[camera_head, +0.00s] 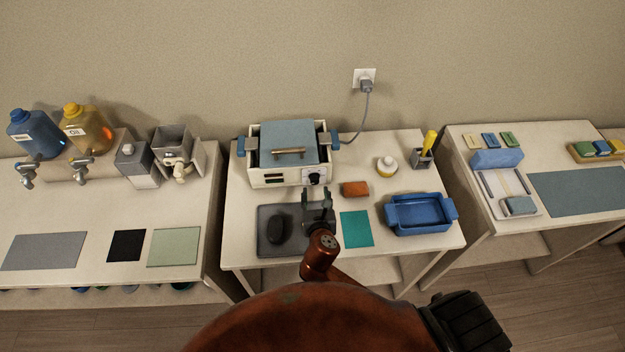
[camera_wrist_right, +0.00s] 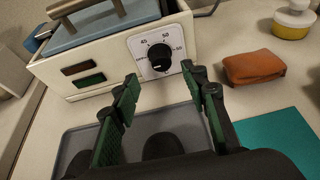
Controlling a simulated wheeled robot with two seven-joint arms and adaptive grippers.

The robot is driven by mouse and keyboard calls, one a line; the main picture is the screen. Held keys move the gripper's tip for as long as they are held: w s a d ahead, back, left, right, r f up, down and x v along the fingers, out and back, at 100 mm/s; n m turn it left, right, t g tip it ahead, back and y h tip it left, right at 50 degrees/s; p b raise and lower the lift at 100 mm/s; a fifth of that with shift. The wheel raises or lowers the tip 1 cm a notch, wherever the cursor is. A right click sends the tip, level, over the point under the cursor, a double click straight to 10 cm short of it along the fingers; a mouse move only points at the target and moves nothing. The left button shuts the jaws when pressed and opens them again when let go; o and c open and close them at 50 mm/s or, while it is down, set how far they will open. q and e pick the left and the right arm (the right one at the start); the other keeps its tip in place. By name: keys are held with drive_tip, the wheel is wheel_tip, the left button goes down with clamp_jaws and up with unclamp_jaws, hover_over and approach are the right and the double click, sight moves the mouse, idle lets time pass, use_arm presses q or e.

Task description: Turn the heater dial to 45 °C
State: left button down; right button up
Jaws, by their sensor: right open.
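The wax warmer (camera_head: 258,178) is a cream box with a grey-blue lid and blue side handles, at the back of the middle table. Its black heater dial (camera_head: 317,177) is on the right of its front. In the wrist view the dial (camera_wrist_right: 159,57) sits on a white plate, with 45 printed at its upper left. A pale mark shows near the knob's lower edge; I cannot tell its exact setting. My right gripper (camera_head: 318,195) is open and empty. In the wrist view its fingertips (camera_wrist_right: 164,78) are apart, in front of and slightly below the dial. My left gripper is out of view.
A cord (camera_head: 367,112) runs to the wall.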

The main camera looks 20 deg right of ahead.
sight(315, 182)
drive_tip(key=x, duration=0.2)
drive_tip(key=shift+w+d+f, duration=0.2)
drive_tip(key=shift+w, duration=0.1)
drive_tip(key=x, duration=0.2)
drive_tip(key=shift+w+f, duration=0.15)
drive_tip(key=shift+w, duration=0.15)
drive_tip(key=shift+w+d, duration=0.2)
drive_tip(key=shift+w+f, duration=0.2)
drive_tip(key=shift+w, duration=0.05)
drive_tip(key=c, duration=0.6)
clamp_jaws()
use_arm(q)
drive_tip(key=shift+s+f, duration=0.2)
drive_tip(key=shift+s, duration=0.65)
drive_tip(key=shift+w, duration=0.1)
use_arm(e)
drive_tip(key=shift+r, duration=0.1)
